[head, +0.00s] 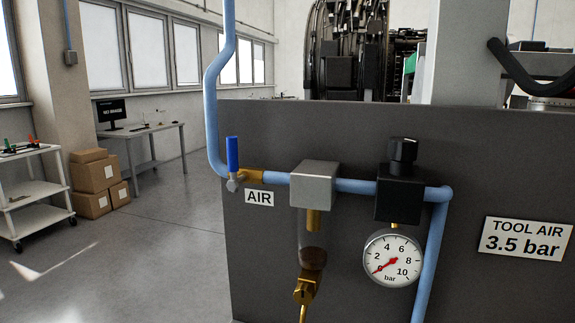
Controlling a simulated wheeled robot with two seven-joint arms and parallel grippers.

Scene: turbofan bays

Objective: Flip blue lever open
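The blue lever (232,154) stands upright on a small metal valve (234,184) at the left end of the panel's air line. It points straight up, across the horizontal run of the light blue pipe (276,178). A white label reading AIR (259,198) is just below and right of it. The pressure gauge (393,258) has its red needle at the low end of the scale, near zero. Neither of my grippers shows in the head view, and nothing touches the lever.
A grey filter block (314,173) with a bowl and brass drain hangs right of the valve, then a black regulator (401,181). A TOOL AIR 3.5 bar sign (525,238) is at right. Left of the dark panel (470,130) is open floor, with cartons (95,172) and a cart (35,195).

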